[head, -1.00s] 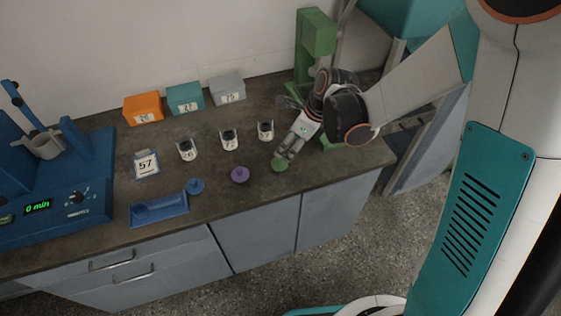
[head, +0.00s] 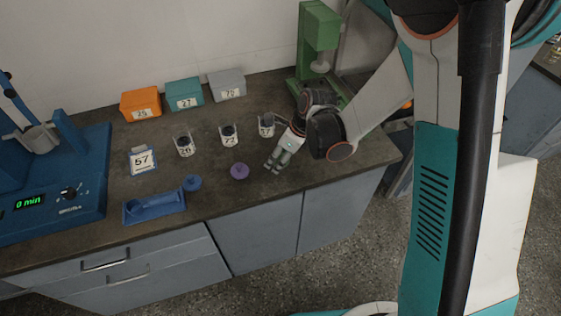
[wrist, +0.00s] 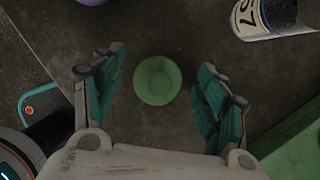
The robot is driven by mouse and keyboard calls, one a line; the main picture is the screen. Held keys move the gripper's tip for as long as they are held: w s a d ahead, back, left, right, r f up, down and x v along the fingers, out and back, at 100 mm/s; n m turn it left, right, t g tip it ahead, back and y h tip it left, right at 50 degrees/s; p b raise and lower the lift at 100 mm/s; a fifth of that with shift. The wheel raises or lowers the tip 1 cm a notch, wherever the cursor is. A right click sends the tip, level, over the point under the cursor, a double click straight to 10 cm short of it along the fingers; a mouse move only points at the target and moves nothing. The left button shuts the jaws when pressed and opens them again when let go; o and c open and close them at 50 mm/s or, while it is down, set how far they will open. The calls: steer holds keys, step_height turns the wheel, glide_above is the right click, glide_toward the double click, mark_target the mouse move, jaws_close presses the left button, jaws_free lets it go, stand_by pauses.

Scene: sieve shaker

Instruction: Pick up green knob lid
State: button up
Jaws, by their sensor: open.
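The green knob lid (wrist: 158,80) is round and shows in the wrist view, lying on the dark counter between the two fingers. My gripper (wrist: 160,62) is open, with a finger apart from the lid on each side. In the head view, my gripper (head: 271,167) points down near the counter's front right part. The green lid is hidden there behind the gripper. How high the fingertips are above the counter is hard to tell.
A purple lid (head: 239,171) and a blue lid (head: 192,183) lie to the left. Three labelled jars stand behind, the nearest jar (head: 266,125) close to my gripper. A green press (head: 319,35) stands at the back right. A blue tray (head: 154,208) lies front left.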

steer(key=shift+r, duration=0.1)
steer(key=c, duration=0.8)
